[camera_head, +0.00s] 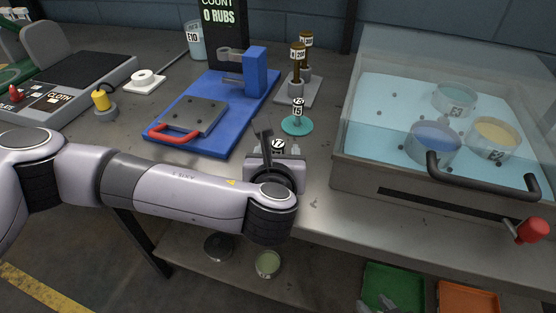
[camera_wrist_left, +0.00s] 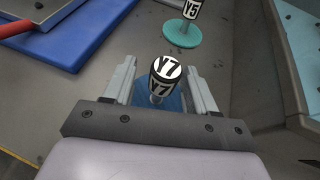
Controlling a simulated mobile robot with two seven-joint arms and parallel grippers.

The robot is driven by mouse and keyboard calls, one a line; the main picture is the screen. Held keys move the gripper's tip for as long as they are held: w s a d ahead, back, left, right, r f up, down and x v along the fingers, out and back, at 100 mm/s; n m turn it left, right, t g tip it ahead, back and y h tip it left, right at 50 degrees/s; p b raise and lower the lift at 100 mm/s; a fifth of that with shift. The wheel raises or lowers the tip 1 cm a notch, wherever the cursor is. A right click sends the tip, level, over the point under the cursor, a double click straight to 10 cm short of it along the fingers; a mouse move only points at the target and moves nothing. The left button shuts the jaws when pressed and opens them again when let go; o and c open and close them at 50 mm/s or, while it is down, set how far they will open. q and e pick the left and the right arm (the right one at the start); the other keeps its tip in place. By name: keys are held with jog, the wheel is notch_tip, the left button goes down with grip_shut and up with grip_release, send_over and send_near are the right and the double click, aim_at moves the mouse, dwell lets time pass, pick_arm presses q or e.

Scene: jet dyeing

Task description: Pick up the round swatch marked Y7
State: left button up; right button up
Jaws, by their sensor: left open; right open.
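The swatch marked Y7 has a black-and-white labelled knob (camera_wrist_left: 162,78) above a blue round disc (camera_wrist_left: 174,104) in the left wrist view. In the head view its Y7 top (camera_head: 278,144) shows just at my left gripper (camera_head: 271,141), and its disc is hidden by the gripper. My left gripper, also in the left wrist view (camera_wrist_left: 160,84), is open with one finger on each side of the knob. I cannot tell whether either finger touches it. My right gripper (camera_head: 380,306) shows only as grey tips at the bottom edge, open, far from the swatch.
A teal swatch marked Y5 (camera_head: 297,126) stands just behind Y7. A blue rig (camera_head: 216,141) with a red handle lies to the left. Weights on a grey stand (camera_head: 297,92) are behind. A clear-lidded bath (camera_head: 350,180) with several dishes is at right. Green (camera_head: 393,277) and orange bins are below.

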pick_arm(q)
jog(key=shift+x, duration=0.75)
grip_shut()
jog(key=shift+r, duration=0.15)
